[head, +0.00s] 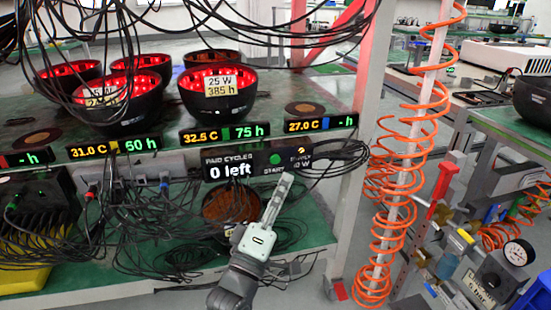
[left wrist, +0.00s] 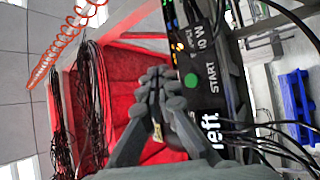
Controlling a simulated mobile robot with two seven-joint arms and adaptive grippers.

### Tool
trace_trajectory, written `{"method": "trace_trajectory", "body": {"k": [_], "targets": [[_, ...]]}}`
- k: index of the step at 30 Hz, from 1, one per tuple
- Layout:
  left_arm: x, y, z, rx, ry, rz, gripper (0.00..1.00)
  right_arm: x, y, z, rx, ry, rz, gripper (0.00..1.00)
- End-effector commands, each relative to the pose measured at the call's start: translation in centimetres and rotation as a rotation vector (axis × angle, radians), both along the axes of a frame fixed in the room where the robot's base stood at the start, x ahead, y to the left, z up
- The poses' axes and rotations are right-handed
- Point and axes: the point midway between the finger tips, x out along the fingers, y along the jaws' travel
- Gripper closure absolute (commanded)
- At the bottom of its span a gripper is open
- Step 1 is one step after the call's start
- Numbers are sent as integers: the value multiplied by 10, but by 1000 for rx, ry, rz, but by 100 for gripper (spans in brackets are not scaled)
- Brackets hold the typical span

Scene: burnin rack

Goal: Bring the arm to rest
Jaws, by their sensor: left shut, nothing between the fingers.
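My left gripper (head: 284,182) reaches up from the bottom middle of the head view, in front of the rack. Its fingers are together and empty, just below the green START button (head: 275,158) on the black control panel (head: 232,170). In the left wrist view the closed fingers (left wrist: 158,78) point away from the camera, with the green button (left wrist: 191,81) just to their right. I cannot tell whether the fingertips touch the panel. The panel reads "PAID CYCLES 0 left". My right gripper is not in view.
Black bowl-shaped lamps (head: 218,92) glowing red stand on the upper shelf, above displays (head: 225,133). Black cables hang and lie around the gripper. A brown round piece (head: 232,203) sits behind it. An orange coiled hose (head: 383,165) hangs by the post at right.

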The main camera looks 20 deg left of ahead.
Motion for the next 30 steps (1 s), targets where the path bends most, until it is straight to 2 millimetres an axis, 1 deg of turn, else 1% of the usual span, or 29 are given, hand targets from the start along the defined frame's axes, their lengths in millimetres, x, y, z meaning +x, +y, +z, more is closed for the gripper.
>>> {"method": "trace_trajectory", "body": {"k": [17, 20, 23, 26, 27, 29, 30], "targets": [[0, 0, 0, 0, 0, 0, 100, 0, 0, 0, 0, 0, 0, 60], [1, -1, -6, 22, 21, 2, 100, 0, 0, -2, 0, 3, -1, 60], [4, -4, -34, 136, 127, 8, 100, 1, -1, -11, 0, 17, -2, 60], [0, -6, -91, 357, 322, 6, 100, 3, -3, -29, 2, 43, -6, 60], [-6, -4, -119, 463, 415, -1, 100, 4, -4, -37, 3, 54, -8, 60], [-21, 2, -162, 633, 558, -23, 100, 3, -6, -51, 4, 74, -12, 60], [-33, 9, -189, 742, 649, -44, 100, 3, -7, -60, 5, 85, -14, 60]]}}
